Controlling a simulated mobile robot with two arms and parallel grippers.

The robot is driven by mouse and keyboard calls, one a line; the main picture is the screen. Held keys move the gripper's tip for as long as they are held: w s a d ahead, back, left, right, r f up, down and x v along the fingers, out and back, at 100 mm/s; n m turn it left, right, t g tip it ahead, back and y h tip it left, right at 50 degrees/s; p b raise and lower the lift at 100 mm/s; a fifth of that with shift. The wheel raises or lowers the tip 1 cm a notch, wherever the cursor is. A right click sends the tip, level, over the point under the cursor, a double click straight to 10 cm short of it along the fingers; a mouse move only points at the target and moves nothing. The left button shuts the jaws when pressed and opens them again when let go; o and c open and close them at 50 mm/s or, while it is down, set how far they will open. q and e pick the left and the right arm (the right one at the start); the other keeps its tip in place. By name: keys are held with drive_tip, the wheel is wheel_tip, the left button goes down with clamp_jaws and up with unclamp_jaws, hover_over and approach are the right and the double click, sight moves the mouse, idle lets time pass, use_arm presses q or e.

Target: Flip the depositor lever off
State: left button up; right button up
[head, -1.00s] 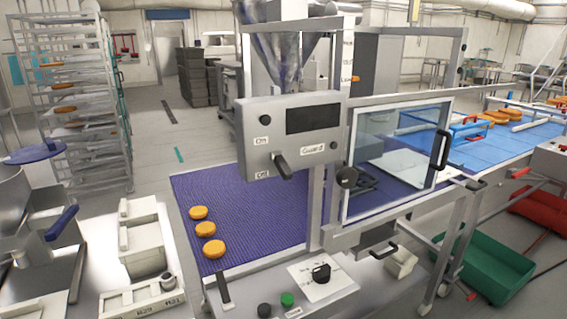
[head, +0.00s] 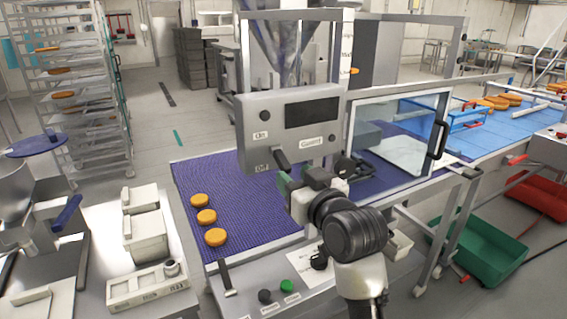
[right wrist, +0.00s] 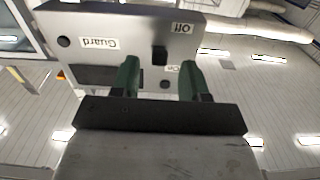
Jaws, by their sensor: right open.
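The depositor's grey control box (head: 292,122) stands over the belt, with "On" and "Off" labels on its left side. The black lever (head: 280,158) sticks out of its lower front and slopes downward, close to the height of the "Off" label (head: 261,168). My right gripper (head: 298,177) is just below and in front of it, partly covering the area. In the right wrist view the box appears upside down. There the lever (right wrist: 160,55) lies beyond the gap between the open green fingers (right wrist: 160,82), apparently untouched. My left gripper is out of view.
A purple belt (head: 237,190) carries several orange rounds (head: 206,217) left of my arm. A clear guard door (head: 395,145) with a black handle stands right of the box. A metal hopper (head: 283,50) rises above. White containers (head: 146,235) stand at left.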

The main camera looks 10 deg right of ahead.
sight(288, 171)
drive_tip(key=p+x, duration=0.1)
drive_tip(key=x, duration=0.4)
drive_tip(key=shift+w, duration=0.15)
